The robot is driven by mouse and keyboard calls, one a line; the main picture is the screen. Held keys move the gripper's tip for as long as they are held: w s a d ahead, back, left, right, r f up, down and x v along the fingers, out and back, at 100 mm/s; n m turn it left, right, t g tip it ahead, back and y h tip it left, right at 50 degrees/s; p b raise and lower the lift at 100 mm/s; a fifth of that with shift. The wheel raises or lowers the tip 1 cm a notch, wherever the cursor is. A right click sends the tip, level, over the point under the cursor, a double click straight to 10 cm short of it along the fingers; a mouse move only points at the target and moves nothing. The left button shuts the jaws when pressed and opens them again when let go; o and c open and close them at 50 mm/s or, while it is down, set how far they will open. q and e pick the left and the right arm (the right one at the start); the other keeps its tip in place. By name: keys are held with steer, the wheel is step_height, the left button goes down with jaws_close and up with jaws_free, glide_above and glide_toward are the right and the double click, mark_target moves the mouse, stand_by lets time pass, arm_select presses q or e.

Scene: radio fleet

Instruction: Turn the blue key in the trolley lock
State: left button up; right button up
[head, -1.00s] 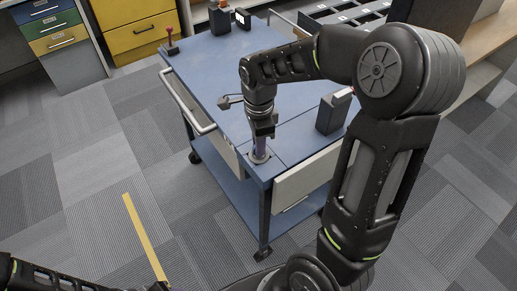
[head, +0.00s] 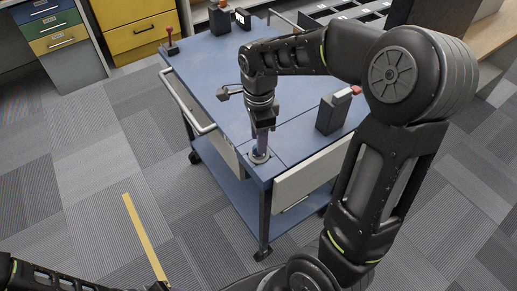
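The blue key (head: 262,143), bluish purple, stands upright in the round trolley lock (head: 259,157) at the front corner of the blue trolley top (head: 215,85). My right gripper (head: 263,124) points down directly above the key, its fingers at the key's upper end. The fingers are small and dark, so I cannot tell whether they are closed on it or apart. My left gripper (head: 160,287) is at the bottom left edge, low and away from the trolley, mostly cut off. Its opening does not show.
A red-topped lever (head: 171,41) stands at the trolley's far left corner. A dark block (head: 333,112) stands right of my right gripper. Radios (head: 219,20) stand at the back edge. The trolley's handle (head: 188,105) runs along its left side. Drawer cabinets (head: 138,31) stand behind.

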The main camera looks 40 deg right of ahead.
step_height(320, 180, up, 5)
steer(key=shift+r, duration=0.1)
stand_by(0.7)
steer(key=shift+w+n, duration=0.3)
steer(key=shift+n, duration=0.2)
steer(key=w+a+f+n+t+y, duration=0.1)
steer(key=w+a+f+n+t, duration=0.35)
steer(key=w+a+n, duration=0.35)
steer(key=a+f+n+y, duration=0.2)
steer(key=a+f+n, duration=0.5)
steer(key=f, duration=0.5)
steer(key=s+a+f+n+g, duration=0.1)
steer(key=s+a+f, duration=0.2)
steer(key=s+f, duration=0.3)
steer(key=s+a+f+n+g, duration=0.1)
steer(key=s+a+f, duration=0.2)
steer(key=s+f, duration=0.3)
steer(key=s+a+f+n+g+y, duration=0.1)
steer(key=s+a+f, duration=0.3)
steer(key=s, duration=0.7)
steer(key=shift+f+n+g, duration=0.45)
steer(key=shift+f+n, duration=0.05)
steer(key=shift+f, duration=0.4)
